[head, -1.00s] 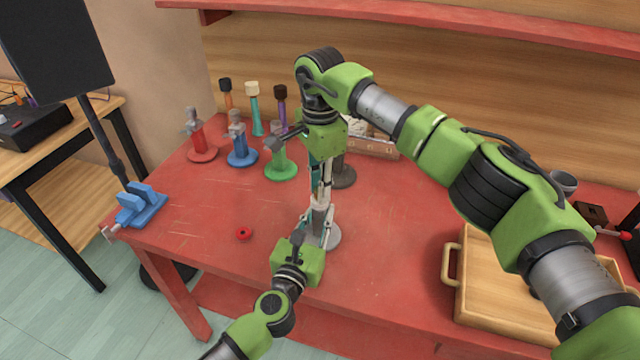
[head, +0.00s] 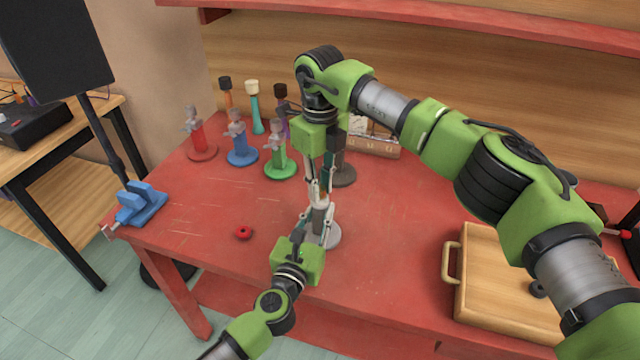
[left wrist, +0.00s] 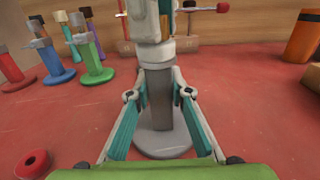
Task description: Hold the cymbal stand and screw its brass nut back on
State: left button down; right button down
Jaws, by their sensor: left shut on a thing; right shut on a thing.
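The grey cymbal stand (head: 332,238) stands upright on its round base near the front of the red table. It also shows in the left wrist view (left wrist: 165,140). My left gripper (head: 318,218) is shut on its post from the front, with one finger on each side. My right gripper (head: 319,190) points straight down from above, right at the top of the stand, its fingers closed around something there. The brass nut is hidden between those fingers, and I cannot see how it sits on the thread.
A red ring (head: 244,233) lies left of the stand. Red (head: 201,150), blue (head: 241,154) and green (head: 279,166) stands are behind left. The front middle is clear.

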jog(key=m, duration=0.7)
jog(key=c, duration=1.9)
grip_release()
jog(key=shift+r, duration=2.3)
jog(key=shift+c, duration=0.4)
jog(key=n, duration=0.2)
jog(key=r+n, duration=0.1)
jog(key=n, duration=0.2)
jog(key=shift+r+n, duration=0.35)
jog(key=shift+n, duration=0.05)
jog(key=n, duration=0.2)
jog(key=r+n, duration=0.1)
jog(key=n, duration=0.3)
jog(key=shift+r, duration=0.35)
